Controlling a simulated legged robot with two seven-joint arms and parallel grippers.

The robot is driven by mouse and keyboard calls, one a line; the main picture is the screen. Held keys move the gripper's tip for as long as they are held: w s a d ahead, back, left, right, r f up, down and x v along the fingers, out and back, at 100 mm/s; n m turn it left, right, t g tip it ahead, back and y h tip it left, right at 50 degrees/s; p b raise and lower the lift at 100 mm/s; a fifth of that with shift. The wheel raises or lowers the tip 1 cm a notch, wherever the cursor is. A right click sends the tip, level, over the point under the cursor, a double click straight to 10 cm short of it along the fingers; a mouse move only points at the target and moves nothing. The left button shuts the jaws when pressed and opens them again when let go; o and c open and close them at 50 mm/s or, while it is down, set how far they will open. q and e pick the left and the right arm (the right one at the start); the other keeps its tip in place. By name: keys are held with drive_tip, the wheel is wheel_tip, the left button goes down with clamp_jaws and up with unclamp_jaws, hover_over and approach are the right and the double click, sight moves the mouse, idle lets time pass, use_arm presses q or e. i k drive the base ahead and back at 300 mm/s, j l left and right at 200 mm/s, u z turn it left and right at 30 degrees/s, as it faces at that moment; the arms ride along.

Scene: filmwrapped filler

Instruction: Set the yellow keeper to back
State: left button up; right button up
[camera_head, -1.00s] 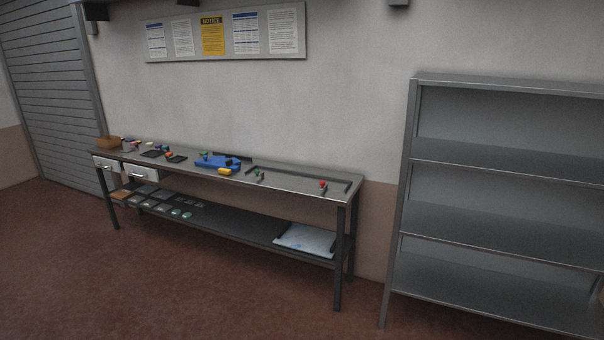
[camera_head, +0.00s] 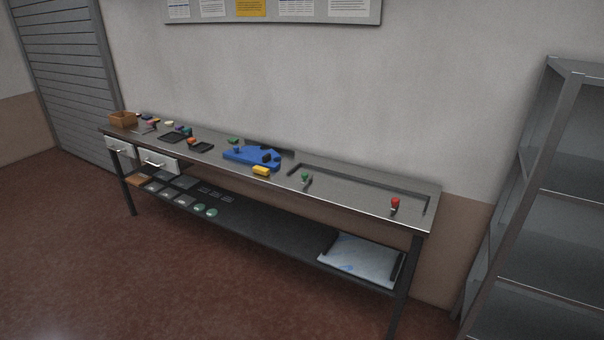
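A small yellow piece (camera_head: 261,171) lies at the front edge of the workbench top (camera_head: 341,192), just in front of a blue fixture (camera_head: 250,157). It is the only yellow part of its kind that I see on the bench; from here I cannot tell whether it is the keeper or how it is set. The blue fixture carries dark parts on top. Neither of my grippers is in view.
A green-topped piece (camera_head: 305,178) and a red-topped piece (camera_head: 395,203) stand by a dark frame on the right. Dark trays, small coloured parts and a brown box (camera_head: 122,119) are on the left. Grey shelving (camera_head: 545,200) stands right. The floor in front is clear.

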sight(258, 169)
drive_tip(key=i+j, duration=0.15)
drive_tip(key=j, duration=0.15)
drive_tip(key=i+j, duration=0.2)
drive_tip(key=j, duration=0.15)
drive_tip(key=i+j, duration=0.15)
drive_tip(key=j, duration=0.15)
drive_tip(key=i+j+z, duration=0.15)
drive_tip(key=i, duration=0.45)
drive_tip(key=i+j+z, duration=0.2)
drive_tip(key=i, duration=0.35)
drive_tip(key=i+j+z, duration=0.15)
drive_tip(key=i, duration=0.4)
drive_tip(key=i+j+z, duration=0.15)
drive_tip(key=i+j, duration=0.2)
drive_tip(key=i, duration=0.2)
drive_tip(key=i+j+z, duration=0.15)
drive_tip(key=i+j, duration=0.25)
drive_tip(key=i, duration=0.15)
